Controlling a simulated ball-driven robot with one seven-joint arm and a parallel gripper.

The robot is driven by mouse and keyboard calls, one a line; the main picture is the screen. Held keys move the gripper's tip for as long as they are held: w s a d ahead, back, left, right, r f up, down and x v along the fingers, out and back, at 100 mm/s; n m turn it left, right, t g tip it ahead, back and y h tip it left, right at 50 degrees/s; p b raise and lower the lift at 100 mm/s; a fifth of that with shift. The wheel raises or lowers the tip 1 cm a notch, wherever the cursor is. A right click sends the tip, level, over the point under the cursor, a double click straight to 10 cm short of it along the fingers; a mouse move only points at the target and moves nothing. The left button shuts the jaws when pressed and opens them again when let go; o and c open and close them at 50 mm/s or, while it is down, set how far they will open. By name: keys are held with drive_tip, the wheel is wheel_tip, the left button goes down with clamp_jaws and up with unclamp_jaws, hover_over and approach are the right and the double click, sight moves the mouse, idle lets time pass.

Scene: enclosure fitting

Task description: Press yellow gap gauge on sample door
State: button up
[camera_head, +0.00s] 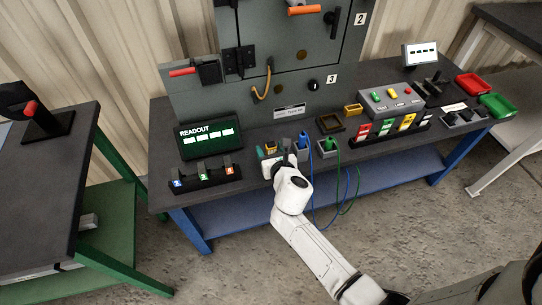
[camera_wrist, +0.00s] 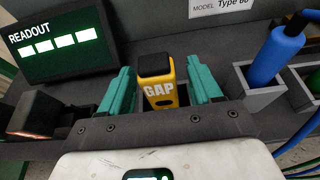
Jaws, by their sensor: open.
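The yellow gap gauge (camera_wrist: 160,92), black on top and marked GAP, stands upright in the wrist view. My gripper (camera_wrist: 162,76) is open, with one teal finger on each side of it. I see a narrow gap at each finger and cannot tell if either touches. In the head view my gripper (camera_head: 270,149) is low at the bench's front, and the gauge is small and mostly hidden there. The grey enclosure (camera_head: 288,90) with door panels, labels 2 and 3 and an orange-red handle stands behind; I cannot tell which panel is the sample door.
A readout display (camera_head: 207,137) stands left of my gripper, with a rack of numbered dark pieces (camera_head: 205,174) before it. Holders with a blue plug (camera_head: 303,145) and a green plug (camera_head: 328,146) are close on the right, cables hanging down. A button box (camera_head: 390,99) is farther right.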

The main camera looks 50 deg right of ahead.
drive_tip(key=c, duration=1.1)
drive_tip(key=shift+r, duration=0.1)
drive_tip(key=shift+c, duration=0.2)
